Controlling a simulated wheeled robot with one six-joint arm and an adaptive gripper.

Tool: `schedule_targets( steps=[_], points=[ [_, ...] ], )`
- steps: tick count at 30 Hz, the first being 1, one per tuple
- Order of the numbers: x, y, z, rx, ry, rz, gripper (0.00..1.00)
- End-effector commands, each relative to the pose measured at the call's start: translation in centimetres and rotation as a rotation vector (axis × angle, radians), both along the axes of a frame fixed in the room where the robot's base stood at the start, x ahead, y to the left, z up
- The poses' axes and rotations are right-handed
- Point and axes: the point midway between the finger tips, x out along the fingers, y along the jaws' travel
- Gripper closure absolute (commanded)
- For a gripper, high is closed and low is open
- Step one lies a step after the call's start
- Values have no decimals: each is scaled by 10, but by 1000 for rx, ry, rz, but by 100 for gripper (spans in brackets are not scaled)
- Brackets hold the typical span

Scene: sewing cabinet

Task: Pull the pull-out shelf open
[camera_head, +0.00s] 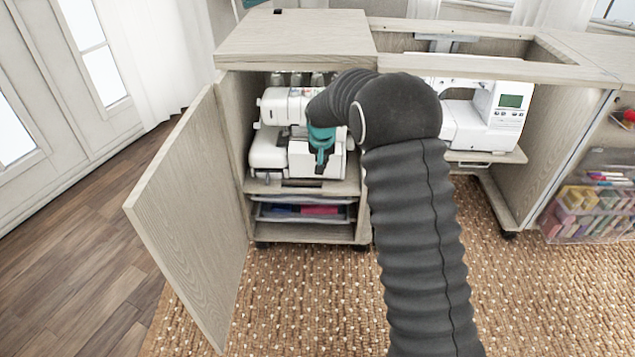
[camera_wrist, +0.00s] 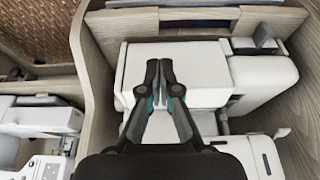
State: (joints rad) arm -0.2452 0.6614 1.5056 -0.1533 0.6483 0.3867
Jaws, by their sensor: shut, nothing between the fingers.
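The pull-out shelf (camera_head: 265,187) is a wooden board in the open left compartment of the cabinet. A white overlocker (camera_head: 270,152) stands on it, and a dark slot or handle shows at its front edge. The shelf looks pushed in. In the wrist view its wood (camera_wrist: 275,22) shows at the top, beyond the white machine (camera_wrist: 190,75). My gripper (camera_head: 320,168) has teal and dark fingers and points down in front of the overlocker, above the shelf's front edge. In the wrist view my gripper (camera_wrist: 159,66) is shut and empty over the machine. I cannot tell if it touches the machine.
The cabinet door (camera_head: 190,215) stands open at the left. A drawer (camera_head: 275,212) with coloured items sits below the shelf. A sewing machine (camera_head: 508,110) stands on another shelf to the right. A clear bin (camera_head: 570,225) is at far right. The rug (camera_head: 300,310) in front is clear.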

Motion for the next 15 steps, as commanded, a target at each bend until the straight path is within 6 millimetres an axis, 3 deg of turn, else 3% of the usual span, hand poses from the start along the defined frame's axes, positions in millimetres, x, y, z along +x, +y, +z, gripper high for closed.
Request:
schedule_targets(
  steps=[3,15],
  points=[
    [10,9,-22,-1,6,2,100],
    [26,13,-66,-2,10,-1,100]
  ],
)
